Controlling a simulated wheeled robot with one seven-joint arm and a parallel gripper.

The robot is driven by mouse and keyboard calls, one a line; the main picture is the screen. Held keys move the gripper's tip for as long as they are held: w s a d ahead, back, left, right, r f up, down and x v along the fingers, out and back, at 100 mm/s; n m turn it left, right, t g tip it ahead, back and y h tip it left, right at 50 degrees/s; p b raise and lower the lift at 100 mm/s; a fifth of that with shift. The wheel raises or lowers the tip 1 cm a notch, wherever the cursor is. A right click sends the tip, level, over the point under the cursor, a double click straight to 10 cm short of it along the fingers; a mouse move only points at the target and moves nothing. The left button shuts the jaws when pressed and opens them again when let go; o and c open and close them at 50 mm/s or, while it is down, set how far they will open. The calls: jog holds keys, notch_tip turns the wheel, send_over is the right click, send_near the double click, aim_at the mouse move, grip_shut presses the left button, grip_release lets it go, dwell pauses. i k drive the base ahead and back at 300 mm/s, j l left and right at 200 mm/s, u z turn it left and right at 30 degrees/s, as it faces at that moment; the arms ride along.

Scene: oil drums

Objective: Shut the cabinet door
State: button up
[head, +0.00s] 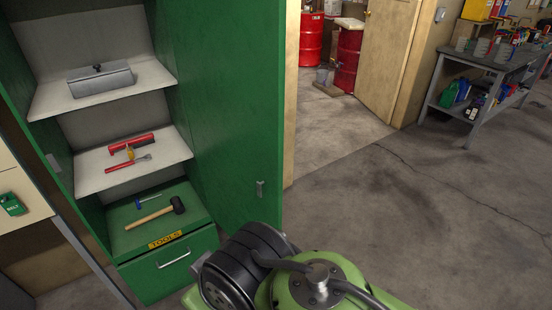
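The green cabinet (118,212) stands at the left of the head view, with its inside exposed. Its green door (225,100) stands open on the right side of the cabinet, with a small grey latch (260,189) near its free edge. The shelves hold a grey metal toolbox (100,79), red tools (127,146) and a mallet (157,214). Part of my green and black arm shows at the bottom, in front of the door's lower edge. My gripper is not in view.
A drawer marked TOOLS (170,264) is shut at the cabinet's bottom. A wooden doorway with an open door (387,60) and red drums (347,60) is behind. A grey workbench (470,97) stands at the far right. The concrete floor (430,210) at the right is clear.

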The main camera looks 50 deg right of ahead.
aim_at(230, 54)
jog(key=l, duration=0.5)
jog(key=k+l+u, duration=0.15)
jog(key=l, duration=0.3)
jog(key=k+l, duration=0.1)
jog(key=l, duration=0.4)
jog(key=k+l+u, duration=0.15)
jog(key=l, duration=0.8)
jog(key=k+u, duration=0.05)
